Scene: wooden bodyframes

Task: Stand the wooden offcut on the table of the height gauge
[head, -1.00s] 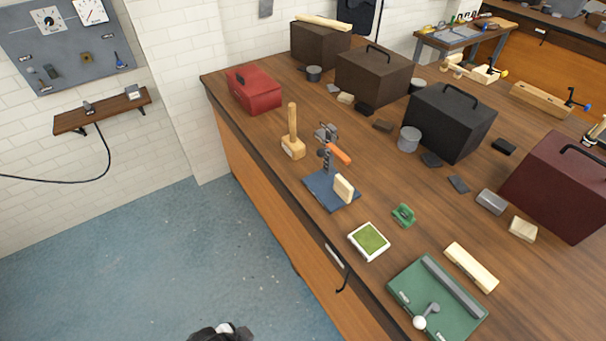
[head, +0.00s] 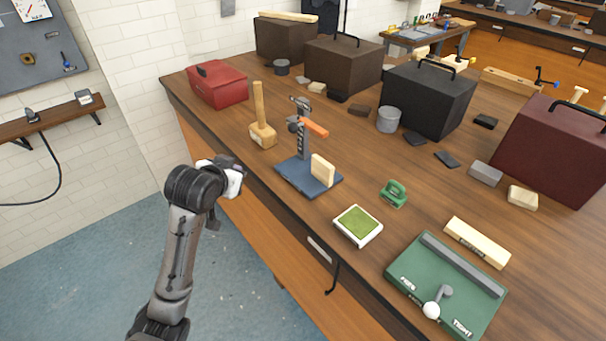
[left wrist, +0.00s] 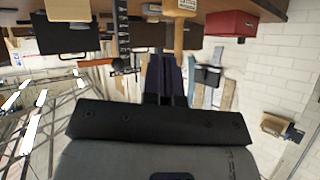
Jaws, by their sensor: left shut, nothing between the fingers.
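The height gauge has a dark blue base (head: 294,181), a dark post and an orange lever (head: 313,127), on the bench near its left edge. The pale wooden offcut (head: 322,169) looks upright at the base's front right side; its exact contact is unclear. A pale block, likely the offcut (left wrist: 68,10), shows at the top left of the upside-down left wrist view. My left gripper (left wrist: 166,62) is shut and empty, fingers pointing towards the bench. In the head view it is past the bench's left edge, left of the gauge. My right gripper is not in view.
A wooden mallet (head: 262,134) stands behind the gauge, with a red toolbox (head: 218,84) farther back. In front lie a green-topped white pad (head: 357,226), a green clamp-like piece (head: 394,193) and a green tray (head: 425,281). Dark cases line the bench's right side.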

